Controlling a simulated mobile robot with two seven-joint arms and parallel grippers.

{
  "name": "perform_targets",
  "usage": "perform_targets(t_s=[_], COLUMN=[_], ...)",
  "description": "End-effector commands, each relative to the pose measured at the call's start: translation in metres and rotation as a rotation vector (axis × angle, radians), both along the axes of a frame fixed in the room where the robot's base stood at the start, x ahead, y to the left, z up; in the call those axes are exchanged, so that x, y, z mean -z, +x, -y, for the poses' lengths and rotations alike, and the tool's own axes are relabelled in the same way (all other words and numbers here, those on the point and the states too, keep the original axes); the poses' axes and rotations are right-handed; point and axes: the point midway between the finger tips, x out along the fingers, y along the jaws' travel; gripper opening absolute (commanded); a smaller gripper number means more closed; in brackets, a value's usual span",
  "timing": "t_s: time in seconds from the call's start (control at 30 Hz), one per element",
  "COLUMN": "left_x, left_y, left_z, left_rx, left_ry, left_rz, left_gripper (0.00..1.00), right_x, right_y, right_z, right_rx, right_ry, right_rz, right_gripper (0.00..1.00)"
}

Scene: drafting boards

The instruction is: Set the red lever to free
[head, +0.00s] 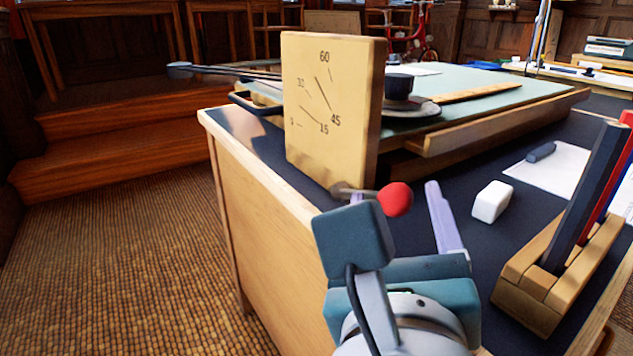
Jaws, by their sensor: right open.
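The red lever has a round red knob (397,199) on a short dark shaft at the lower edge of an upright wooden panel (331,100). The panel carries angle marks from 0 to 60; I see no word "free" on it. My right gripper (395,193) is open, its two pale purple fingers spread on either side of the knob. The left finger is close to the shaft and partly hidden by my camera housing. I cannot tell whether either finger touches the lever. My left gripper is not in view.
A white eraser (491,201) and a wooden block (535,290) holding upright bars stand to the right. The floor at left is clear.

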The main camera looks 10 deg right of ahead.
Motion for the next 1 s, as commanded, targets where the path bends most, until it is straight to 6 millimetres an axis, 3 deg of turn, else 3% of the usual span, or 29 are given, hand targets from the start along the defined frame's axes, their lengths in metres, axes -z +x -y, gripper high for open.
perform_targets(t_s=[0.23, 0.83, 1.0], left_x=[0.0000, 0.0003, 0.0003], left_y=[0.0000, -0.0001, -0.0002], left_z=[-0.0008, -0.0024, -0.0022], left_rx=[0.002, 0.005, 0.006], left_ry=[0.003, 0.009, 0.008], left_rz=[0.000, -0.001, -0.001], left_gripper=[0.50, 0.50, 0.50], right_x=[-0.0001, -0.0004, -0.0005], right_y=[0.0011, 0.0008, 0.0008], right_z=[0.0006, 0.0018, 0.0023], right_rx=[0.000, 0.005, 0.007], right_ry=[0.000, -0.001, -0.002], right_rz=[-0.001, 0.001, 0.001], right_gripper=[0.70, 0.03, 0.00])
